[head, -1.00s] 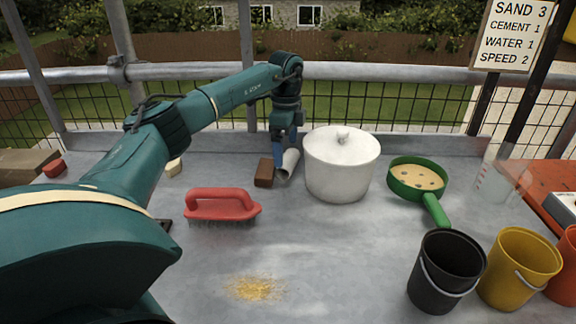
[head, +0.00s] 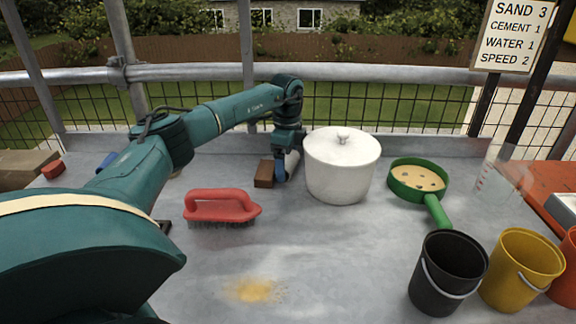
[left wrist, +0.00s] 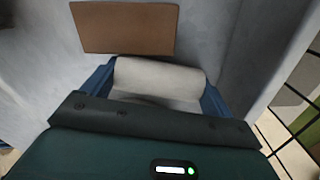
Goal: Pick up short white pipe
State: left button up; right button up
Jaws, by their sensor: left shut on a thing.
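The short white pipe (left wrist: 160,76) lies crosswise between the two blue fingers of my left gripper (left wrist: 160,90) in the left wrist view. The fingers are shut on it, one at each end. In the head view my left gripper (head: 284,168) is low over the table, between a brown block and the white lidded pot. There the pipe is mostly hidden by the gripper. I cannot tell whether the pipe still touches the table. My right gripper is not in view.
The brown block (head: 264,173) is close at the gripper's left and the white pot (head: 340,165) close at its right. A red brush (head: 222,206) is nearer me. A green sieve (head: 418,180) and buckets (head: 447,272) stand right. The middle front is mostly clear.

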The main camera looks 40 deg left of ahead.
aim_at(287, 158)
pick_arm(q)
jog(key=shift+c, duration=0.5)
notch_tip(287, 158, up, 10)
jog(key=shift+r+p, duration=0.1)
jog(key=shift+p, duration=0.5)
